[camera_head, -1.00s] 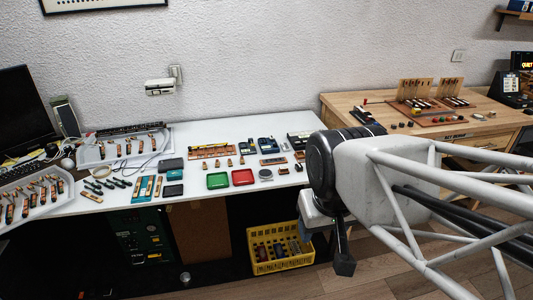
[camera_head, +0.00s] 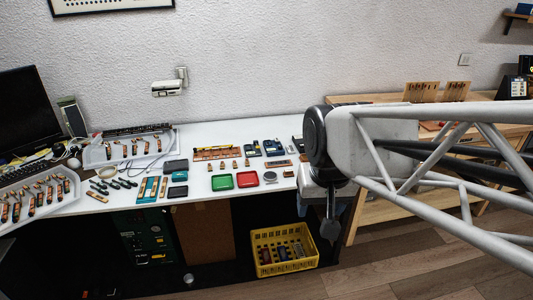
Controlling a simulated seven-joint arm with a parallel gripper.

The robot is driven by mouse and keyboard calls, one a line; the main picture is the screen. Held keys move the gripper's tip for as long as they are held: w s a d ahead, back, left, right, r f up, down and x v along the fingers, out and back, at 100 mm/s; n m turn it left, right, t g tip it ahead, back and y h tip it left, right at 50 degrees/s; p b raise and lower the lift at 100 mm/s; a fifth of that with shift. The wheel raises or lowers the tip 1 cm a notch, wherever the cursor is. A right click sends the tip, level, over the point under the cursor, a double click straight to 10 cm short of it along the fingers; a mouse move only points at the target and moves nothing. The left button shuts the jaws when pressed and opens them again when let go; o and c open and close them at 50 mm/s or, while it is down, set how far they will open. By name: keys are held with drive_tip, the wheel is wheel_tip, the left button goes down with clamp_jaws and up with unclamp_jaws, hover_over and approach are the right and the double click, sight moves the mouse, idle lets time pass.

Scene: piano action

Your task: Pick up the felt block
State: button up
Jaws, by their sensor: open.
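My gripper (camera_head: 330,228) hangs pointing down at the right end of the white table, in front of its edge, with its dark tip lower than the tabletop in the picture. It is open and holds nothing that I can see. I cannot single out the felt block. Small dark blocks lie on the white table (camera_head: 225,134), one at the centre left (camera_head: 176,165) and one just in front of it (camera_head: 177,191), but their material is too small to tell. My arm hides the table's right end and much of the wooden desk.
White trays of piano parts (camera_head: 128,148) stand at the left near a monitor (camera_head: 28,108). A yellow crate (camera_head: 284,249) is below the table. The wooden desk (camera_head: 380,99) is behind my arm.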

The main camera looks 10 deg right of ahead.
drive_tip(key=w+d+m, duration=0.2)
drive_tip(key=w+m, duration=0.3)
drive_tip(key=w, duration=1.4)
drive_tip(key=m+g, duration=0.2)
drive_tip(key=m, duration=0.9)
hover_over(289, 170)
wheel_tip(289, 170, down, 30)
drive_tip(key=shift+s+r, duration=0.15)
drive_tip(key=shift+d+f, duration=0.1)
drive_tip(key=shift+f, duration=0.2)
drive_tip(key=shift+f, duration=1.3)
